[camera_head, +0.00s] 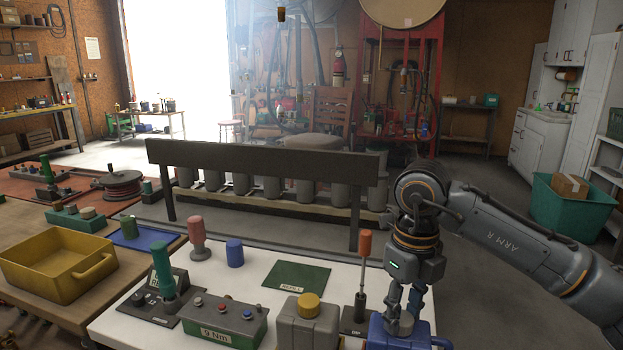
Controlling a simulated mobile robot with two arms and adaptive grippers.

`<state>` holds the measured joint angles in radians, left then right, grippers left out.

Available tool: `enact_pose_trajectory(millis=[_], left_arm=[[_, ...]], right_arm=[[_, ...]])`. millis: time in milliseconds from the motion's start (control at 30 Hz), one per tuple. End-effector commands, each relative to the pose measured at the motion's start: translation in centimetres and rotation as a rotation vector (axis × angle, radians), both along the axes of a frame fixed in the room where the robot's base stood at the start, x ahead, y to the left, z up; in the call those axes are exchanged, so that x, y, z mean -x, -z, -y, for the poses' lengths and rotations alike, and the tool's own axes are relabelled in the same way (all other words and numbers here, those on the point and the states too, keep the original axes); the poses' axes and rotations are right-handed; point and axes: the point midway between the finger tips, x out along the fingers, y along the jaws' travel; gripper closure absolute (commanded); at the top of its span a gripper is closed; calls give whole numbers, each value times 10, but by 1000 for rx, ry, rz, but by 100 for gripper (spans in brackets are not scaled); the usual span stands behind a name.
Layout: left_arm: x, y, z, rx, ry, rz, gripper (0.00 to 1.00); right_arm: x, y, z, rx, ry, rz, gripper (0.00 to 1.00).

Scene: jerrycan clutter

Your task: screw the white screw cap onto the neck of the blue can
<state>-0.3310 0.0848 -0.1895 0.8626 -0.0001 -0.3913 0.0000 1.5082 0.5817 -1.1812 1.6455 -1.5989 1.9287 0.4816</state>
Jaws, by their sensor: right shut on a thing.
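The blue can (384,340) stands at the front right of the white table, cut off by the bottom edge of the head view. My right gripper (403,318) points straight down over its top. Its fingers are shut on a pale round piece, which looks like the white screw cap (400,328), shaded grey. The cap is right at the top of the can, where the neck would be. The fingers and cap hide the neck, so I cannot tell whether the cap is seated or threaded. My left gripper is not in view.
A grey can with a yellow cap (308,326) stands left of the blue can. An orange-handled screwdriver (364,262) stands upright behind. A 9 Nm box (222,330), green mat (290,274) and blue cylinder (235,253) lie further left. A dark rail (262,158) runs behind the table.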

Motion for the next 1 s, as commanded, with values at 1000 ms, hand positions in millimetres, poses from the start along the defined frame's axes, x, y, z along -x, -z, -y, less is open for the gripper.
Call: enact_pose_trajectory(millis=[1000], left_arm=[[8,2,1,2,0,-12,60]], right_arm=[[0,1,-1,0,503,-1,92]])
